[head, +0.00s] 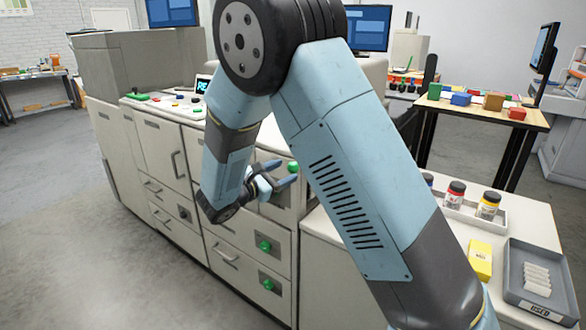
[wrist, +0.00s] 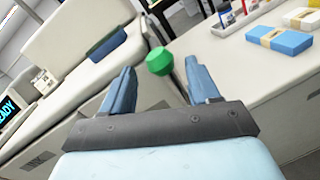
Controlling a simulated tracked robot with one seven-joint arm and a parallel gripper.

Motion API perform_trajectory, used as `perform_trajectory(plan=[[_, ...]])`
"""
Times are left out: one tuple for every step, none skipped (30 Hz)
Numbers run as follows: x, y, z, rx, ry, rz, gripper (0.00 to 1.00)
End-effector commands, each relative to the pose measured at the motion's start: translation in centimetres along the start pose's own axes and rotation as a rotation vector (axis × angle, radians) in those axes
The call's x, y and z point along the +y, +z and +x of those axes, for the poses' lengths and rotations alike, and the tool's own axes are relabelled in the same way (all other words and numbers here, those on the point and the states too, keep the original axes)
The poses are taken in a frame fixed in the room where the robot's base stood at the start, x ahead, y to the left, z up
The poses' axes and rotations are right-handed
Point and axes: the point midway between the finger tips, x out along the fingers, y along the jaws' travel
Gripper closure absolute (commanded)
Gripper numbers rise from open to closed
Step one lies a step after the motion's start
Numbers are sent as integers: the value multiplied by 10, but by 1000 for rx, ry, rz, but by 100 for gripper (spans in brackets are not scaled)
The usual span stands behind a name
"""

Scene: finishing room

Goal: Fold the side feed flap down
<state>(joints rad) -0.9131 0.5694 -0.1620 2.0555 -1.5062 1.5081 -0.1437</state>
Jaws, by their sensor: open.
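The cream machine (head: 140,150) runs along the left and centre of the head view, with drawers, doors and green knobs. A green knob (head: 293,167) stands near the top of its right end, close to my gripper (head: 284,172). In the wrist view this green knob (wrist: 159,61) appears between the two blue fingers of my gripper (wrist: 159,67). The fingers are open, with visible gaps on both sides of the knob. The knob seems to belong to the side feed flap, but my arm and gripper hide much of that end, so the flap's outline and angle are unclear.
A white counter (head: 420,230) at the right holds ink jars (head: 453,194), a yellow box (head: 480,261) and a grey tray (head: 547,262) marked USED. Lower green knobs (head: 265,246) sit on the machine's front. Open floor (head: 70,240) lies at the left.

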Motion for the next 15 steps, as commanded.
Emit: perform_trajectory(plan=[[0, 0, 9, -1, -3, 0, 40], [-1, 0, 14, -1, -3, 0, 40], [-1, 0, 20, -2, -3, 0, 40], [-1, 0, 24, -1, -2, 0, 40], [0, 0, 27, -1, -2, 0, 40], [0, 0, 32, 0, -2, 0, 40], [0, 0, 35, 0, -2, 0, 40], [0, 0, 37, 0, -2, 0, 40], [0, 0, 40, 0, -2, 0, 40], [0, 0, 42, 0, -1, 0, 40], [0, 0, 43, 0, -1, 0, 40], [0, 0, 44, 0, 0, 0, 40], [0, 0, 45, 0, 0, 0, 40], [0, 0, 46, 0, 0, 0, 40], [0, 0, 46, 0, 0, 0, 40]])
